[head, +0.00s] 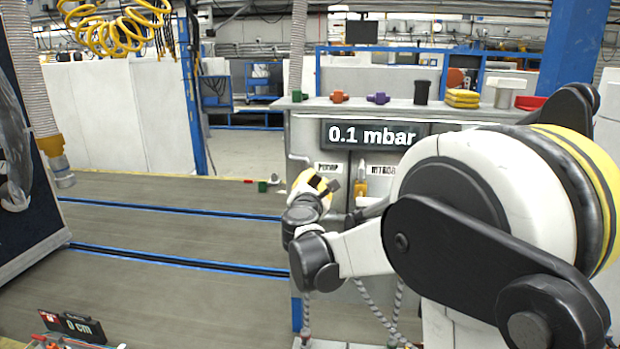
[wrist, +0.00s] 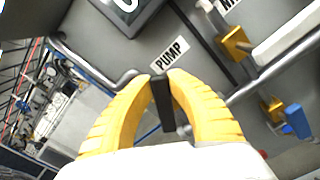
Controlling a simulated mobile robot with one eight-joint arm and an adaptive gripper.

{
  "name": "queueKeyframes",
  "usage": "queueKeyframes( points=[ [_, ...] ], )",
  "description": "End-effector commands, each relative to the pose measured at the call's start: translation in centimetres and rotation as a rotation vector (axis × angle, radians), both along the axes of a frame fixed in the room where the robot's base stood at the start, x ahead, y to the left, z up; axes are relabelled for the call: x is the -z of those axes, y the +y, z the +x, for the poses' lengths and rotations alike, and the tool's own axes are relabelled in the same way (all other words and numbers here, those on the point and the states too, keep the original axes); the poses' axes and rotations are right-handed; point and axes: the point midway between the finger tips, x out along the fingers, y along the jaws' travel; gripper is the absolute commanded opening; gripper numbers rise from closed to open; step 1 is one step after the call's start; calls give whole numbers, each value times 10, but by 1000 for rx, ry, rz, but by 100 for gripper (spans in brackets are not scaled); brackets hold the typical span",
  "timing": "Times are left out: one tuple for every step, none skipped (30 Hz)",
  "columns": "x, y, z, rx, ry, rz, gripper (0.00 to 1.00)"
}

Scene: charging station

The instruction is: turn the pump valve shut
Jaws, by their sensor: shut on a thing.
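The pump valve shows in the wrist view as a black bar handle (wrist: 163,103) just below the PUMP label (wrist: 170,54). My gripper (wrist: 163,76) has its two yellow fingers on either side of this handle and is shut on it. The handle runs nearly upright in that picture; its seat is hidden. In the head view my gripper (head: 316,184) is at the panel front, below the PUMP label (head: 329,168), and hides most of the valve. The display (head: 371,135) above reads 0.1 mbar.
A yellow valve (head: 361,187) sits under the second label, right of my gripper; it also shows in the wrist view (wrist: 236,43). A blue handle (wrist: 297,122) is lower right there. Pipes run beside the valve. Small coloured parts stand on the shelf (head: 292,104). Floor at left is open.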

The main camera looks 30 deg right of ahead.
Motion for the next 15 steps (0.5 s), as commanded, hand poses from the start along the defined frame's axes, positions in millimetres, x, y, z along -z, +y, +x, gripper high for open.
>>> queueKeyframes(
  points=[
    [2,-3,-2,1,-24,36,0],
    [4,-5,-3,1,-40,59,0],
    [6,-7,-4,2,-61,91,0],
    [7,-8,-5,2,-77,115,0],
    [8,-9,-5,3,-93,137,0],
    [10,-11,-6,3,-115,170,0],
    [12,-12,-7,3,-131,193,0],
    [13,-13,-8,3,-146,216,0],
    [16,-14,-9,2,-167,249,0],
    [17,-15,-10,1,-183,272,0],
    [19,-16,-10,1,-199,295,0],
    [21,-17,-11,1,-221,328,0],
    [23,-18,-12,1,-236,351,0],
    [25,-19,-12,1,-253,375,0],
    [27,-20,-13,1,-274,406,0]
  ],
)
